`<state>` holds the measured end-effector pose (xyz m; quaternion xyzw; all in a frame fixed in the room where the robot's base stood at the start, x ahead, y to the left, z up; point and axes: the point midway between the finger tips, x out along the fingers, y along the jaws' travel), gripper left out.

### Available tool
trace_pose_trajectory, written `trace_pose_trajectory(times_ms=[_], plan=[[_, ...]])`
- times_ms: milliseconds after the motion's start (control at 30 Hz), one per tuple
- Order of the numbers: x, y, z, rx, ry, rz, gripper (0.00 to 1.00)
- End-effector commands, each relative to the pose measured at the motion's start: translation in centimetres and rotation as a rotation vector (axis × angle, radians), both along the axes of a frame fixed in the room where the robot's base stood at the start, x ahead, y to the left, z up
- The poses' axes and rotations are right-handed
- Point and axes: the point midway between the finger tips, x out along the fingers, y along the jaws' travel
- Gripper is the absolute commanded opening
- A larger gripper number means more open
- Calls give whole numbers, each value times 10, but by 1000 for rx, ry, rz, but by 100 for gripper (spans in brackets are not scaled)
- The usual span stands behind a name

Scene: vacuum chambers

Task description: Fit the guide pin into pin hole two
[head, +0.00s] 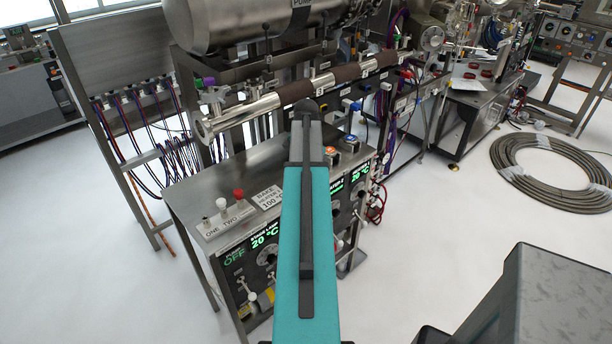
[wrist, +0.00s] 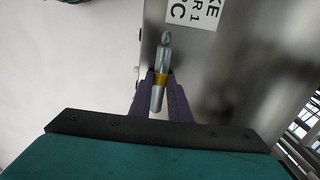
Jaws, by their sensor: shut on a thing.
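My gripper (wrist: 161,80) is shut on the guide pin (wrist: 163,55), a silver metal pin with a gold band. The pin stands out beyond the fingertips, its narrow end toward the top of the wrist view. In the head view my teal arm hides the gripper and the pin. A small block labelled ONE TWO (head: 224,231) sits at the left front of the steel bench top, with small upright metal and white fittings on it. I cannot make out the holes there. The block is not seen in the wrist view.
A red knob (head: 239,192) stands behind the block, beside a BAKE label plate (head: 268,197). Orange (head: 331,151) and blue-ringed (head: 351,140) fittings stand further right on the bench (head: 190,188). A long metal tube (head: 256,106) runs above its back edge. Floor is clear to the left.

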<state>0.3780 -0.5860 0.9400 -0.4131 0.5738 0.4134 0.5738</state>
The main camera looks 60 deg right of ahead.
Motion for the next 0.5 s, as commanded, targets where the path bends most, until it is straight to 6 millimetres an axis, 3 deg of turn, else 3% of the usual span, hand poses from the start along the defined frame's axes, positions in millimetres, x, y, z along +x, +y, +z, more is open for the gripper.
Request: trace_pose_trajectory(times_ms=[400, 433, 500], plan=[[1, 0, -4, -1, -1, 1, 0], [1, 0, -3, 0, 0, 1, 22], [1, 0, -3, 0, 0, 1, 33]])
